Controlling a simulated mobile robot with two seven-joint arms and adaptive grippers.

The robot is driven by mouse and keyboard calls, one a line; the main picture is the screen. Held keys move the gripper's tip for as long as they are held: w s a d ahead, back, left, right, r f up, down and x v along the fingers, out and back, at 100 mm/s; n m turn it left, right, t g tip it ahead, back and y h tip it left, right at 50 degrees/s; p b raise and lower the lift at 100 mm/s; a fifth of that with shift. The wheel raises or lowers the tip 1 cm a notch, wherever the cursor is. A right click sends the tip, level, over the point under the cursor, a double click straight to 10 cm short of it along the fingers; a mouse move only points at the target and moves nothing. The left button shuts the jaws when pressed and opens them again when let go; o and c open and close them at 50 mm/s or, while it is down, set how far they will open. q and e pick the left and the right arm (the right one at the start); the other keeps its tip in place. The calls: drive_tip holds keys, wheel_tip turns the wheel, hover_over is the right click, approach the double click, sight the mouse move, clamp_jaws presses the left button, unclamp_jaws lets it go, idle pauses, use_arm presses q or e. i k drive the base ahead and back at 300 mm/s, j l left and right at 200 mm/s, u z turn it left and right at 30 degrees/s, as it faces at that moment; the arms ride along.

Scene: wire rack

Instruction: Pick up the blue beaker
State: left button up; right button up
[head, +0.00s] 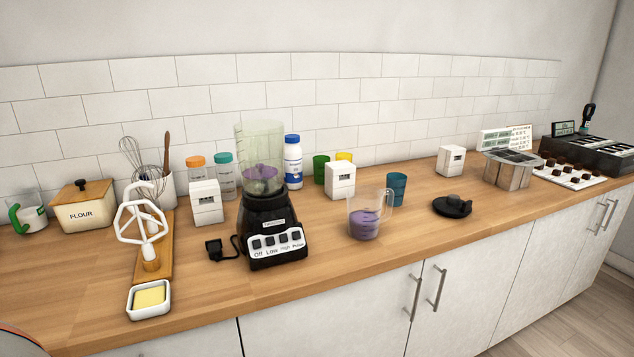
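The blue beaker (397,189) is a small teal-blue cup standing upright on the wooden counter, right of the middle in the head view. A clear measuring jug (366,216) with purple contents stands in front of it to the left, its handle close to the beaker's left side in the picture. Neither of my grippers shows in the head view.
A black blender (277,235) and white boxes (340,180) stand left of the beaker. A black lid (452,206) lies to its right, and a metal container (508,170) stands farther right. Bare counter (330,268) runs along the front edge.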

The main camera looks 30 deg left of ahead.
sight(395, 181)
drive_tip(key=i+l+u, duration=0.3)
drive_tip(key=l, duration=0.25)
drive_tip(key=i+l+u, duration=0.1)
drive_tip(key=i+l, duration=0.15)
drive_tip(key=i+l+u, duration=0.15)
drive_tip(key=l, duration=0.25)
drive_tip(key=i+l+u, duration=0.15)
drive_tip(key=l, duration=0.2)
drive_tip(key=i+l+u, duration=0.15)
drive_tip(key=l, duration=0.2)
drive_tip(key=i+l+u, duration=0.15)
drive_tip(key=l, duration=0.25)
drive_tip(key=l+u, duration=0.1)
drive_tip(key=l, duration=0.25)
drive_tip(key=i+l, duration=0.05)
